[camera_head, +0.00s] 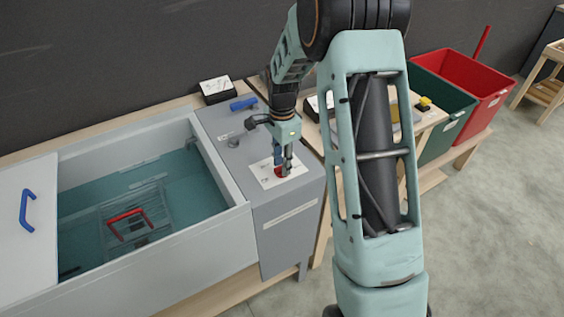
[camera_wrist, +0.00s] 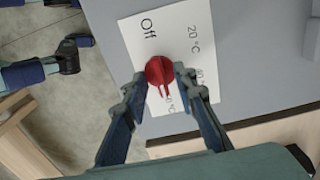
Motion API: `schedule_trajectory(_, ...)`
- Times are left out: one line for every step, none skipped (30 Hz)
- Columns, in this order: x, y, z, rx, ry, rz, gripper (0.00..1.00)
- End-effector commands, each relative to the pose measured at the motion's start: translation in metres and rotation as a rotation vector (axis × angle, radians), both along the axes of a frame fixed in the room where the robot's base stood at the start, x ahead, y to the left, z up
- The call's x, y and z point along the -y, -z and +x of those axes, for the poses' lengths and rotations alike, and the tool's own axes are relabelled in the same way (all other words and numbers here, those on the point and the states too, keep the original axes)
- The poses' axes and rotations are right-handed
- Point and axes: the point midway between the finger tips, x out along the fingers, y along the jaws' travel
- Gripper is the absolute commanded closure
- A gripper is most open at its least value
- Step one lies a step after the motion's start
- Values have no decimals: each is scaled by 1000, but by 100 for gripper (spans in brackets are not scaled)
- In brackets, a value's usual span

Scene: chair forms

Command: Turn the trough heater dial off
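The heater dial is a red knob (camera_wrist: 156,70) on a white label card (camera_wrist: 130,30) in the wrist view. The card reads "Off" at upper left, "20 °C" at upper right, and further °C marks lower down, partly hidden. A narrow ridge of the knob points down towards a lower °C mark. My gripper (camera_wrist: 159,76) is open, with one fingertip on each side of the knob; I cannot tell whether they touch it. In the head view my gripper (camera_head: 283,163) is over the red dial (camera_head: 281,172) on the grey control box (camera_head: 275,215).
The trough (camera_head: 215,215) of water, left of the box, holds a rack with a red handle (camera_head: 126,221). A blue-handled lid (camera_head: 25,210) covers its left end. A blue handle (camera_head: 243,103) lies behind the dial. Green (camera_head: 440,115) and red (camera_head: 480,85) bins stand at right.

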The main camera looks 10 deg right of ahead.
Motion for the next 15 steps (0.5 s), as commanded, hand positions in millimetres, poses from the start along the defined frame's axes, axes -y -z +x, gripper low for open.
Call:
schedule_trajectory(0,0,0,0,0,0,80)
schedule_trajectory(0,0,0,0,0,0,84)
schedule_trajectory(0,0,0,0,0,0,88)
schedule_trajectory(0,0,0,0,0,0,92)
schedule_trajectory(0,0,0,0,0,0,95)
schedule_trajectory(0,0,0,0,0,0,99)
schedule_trajectory(0,0,0,0,0,0,100)
schedule_trajectory(0,0,0,0,0,0,100)
schedule_trajectory(0,0,0,0,0,0,100)
schedule_trajectory(0,0,0,0,0,0,100)
schedule_trajectory(0,0,0,0,0,0,100)
schedule_trajectory(0,0,0,0,-1,0,100)
schedule_trajectory(0,0,0,0,-1,0,100)
schedule_trajectory(0,0,0,0,-3,0,100)
schedule_trajectory(0,0,0,0,-7,0,100)
